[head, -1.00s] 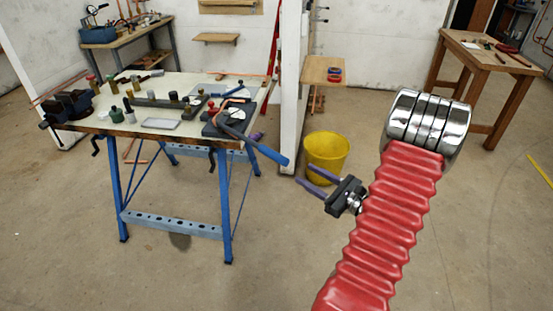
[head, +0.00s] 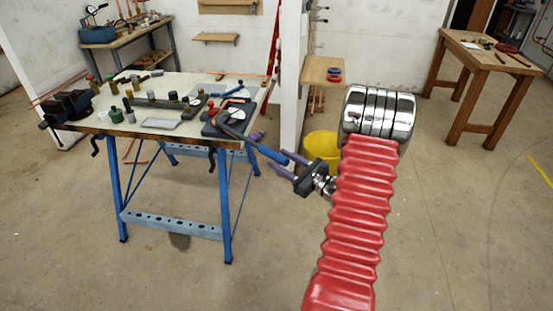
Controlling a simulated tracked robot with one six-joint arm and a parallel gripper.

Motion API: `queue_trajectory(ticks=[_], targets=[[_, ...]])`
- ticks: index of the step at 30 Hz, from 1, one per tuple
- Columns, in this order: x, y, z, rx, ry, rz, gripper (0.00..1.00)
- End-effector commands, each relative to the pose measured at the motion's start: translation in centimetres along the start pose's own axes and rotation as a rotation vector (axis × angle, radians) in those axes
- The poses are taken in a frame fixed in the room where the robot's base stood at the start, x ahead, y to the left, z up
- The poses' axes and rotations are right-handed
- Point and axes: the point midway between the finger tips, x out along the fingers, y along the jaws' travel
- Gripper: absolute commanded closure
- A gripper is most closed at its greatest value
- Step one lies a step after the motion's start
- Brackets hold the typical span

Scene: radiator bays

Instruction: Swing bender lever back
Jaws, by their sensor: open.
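The pipe bender (head: 213,129) sits at the right end of the workbench top. Its lever (head: 263,149), with a blue handle, sticks out past the bench's right edge and slopes down toward my gripper. My gripper (head: 276,158) is open, with two purple fingers pointing left. In the head view the lever's end lies between the two fingers. I cannot tell whether either finger touches it, or whether they are at the same depth.
The blue-legged workbench (head: 185,80) carries a vise (head: 72,104) and several small parts. A yellow bucket (head: 322,147) stands on the floor behind my gripper. A white partition (head: 291,70) rises behind the bench's right end. The floor at the front is clear.

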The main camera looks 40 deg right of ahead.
Motion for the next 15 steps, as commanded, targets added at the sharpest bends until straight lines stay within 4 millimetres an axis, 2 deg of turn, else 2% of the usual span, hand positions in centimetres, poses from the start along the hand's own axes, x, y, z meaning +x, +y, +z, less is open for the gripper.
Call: queue_trajectory(ticks=[6,15], targets=[[2.1,0.0,0.0,0.000,0.000,0.001,0.58],[2.4,0.0,0.0,0.000,0.000,0.001,0.58]])
